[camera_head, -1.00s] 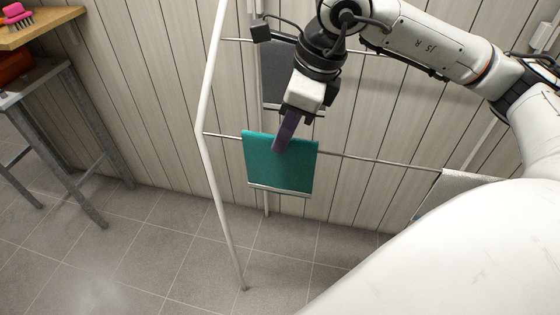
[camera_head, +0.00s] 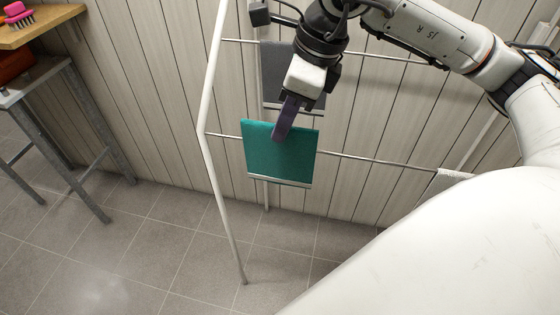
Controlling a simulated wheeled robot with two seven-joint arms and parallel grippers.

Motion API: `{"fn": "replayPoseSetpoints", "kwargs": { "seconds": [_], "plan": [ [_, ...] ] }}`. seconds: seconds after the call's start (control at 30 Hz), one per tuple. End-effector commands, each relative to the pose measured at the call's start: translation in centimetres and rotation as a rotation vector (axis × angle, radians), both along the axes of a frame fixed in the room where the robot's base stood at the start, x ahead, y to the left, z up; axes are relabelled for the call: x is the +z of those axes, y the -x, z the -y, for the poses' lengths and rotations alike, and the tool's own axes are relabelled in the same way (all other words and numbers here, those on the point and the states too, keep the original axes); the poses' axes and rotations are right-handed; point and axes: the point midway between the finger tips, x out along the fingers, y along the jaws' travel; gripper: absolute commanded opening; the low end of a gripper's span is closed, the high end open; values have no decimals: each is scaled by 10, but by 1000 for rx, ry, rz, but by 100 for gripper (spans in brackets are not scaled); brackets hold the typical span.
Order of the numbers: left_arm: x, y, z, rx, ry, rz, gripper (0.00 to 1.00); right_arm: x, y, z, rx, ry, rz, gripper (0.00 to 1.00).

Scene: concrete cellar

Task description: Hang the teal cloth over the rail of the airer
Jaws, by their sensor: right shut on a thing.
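The teal cloth (camera_head: 260,158) is a flat square with a pale strip along its lower edge. My right gripper (camera_head: 283,138) is shut on it near the top middle, its dark fingers over the near face. The airer has a white post (camera_head: 209,110) and a thin metal lower rail (camera_head: 375,160). The cloth covers part of this rail, and its top edge sits a little above the rail line. I cannot tell whether any cloth hangs behind the rail. My left gripper is not in view.
A dark grey cloth (camera_head: 275,75) hangs on the upper rail behind my right gripper. A light grey cloth (camera_head: 452,177) hangs on the lower rail at right. A wooden-topped table (camera_head: 45,28) with a pink brush (camera_head: 18,16) stands at left. Tiled floor below is clear.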

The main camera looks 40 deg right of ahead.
Motion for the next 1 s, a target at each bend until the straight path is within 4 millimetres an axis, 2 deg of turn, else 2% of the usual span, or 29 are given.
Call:
{"fn": "replayPoseSetpoints", "kwargs": {
  "seconds": [0.53,1.0],
  "plan": [
    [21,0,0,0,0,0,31,30,0,-1,0,-1,1,0],
    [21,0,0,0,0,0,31,31,2,-3,1,0,0,0]
  ]
}}
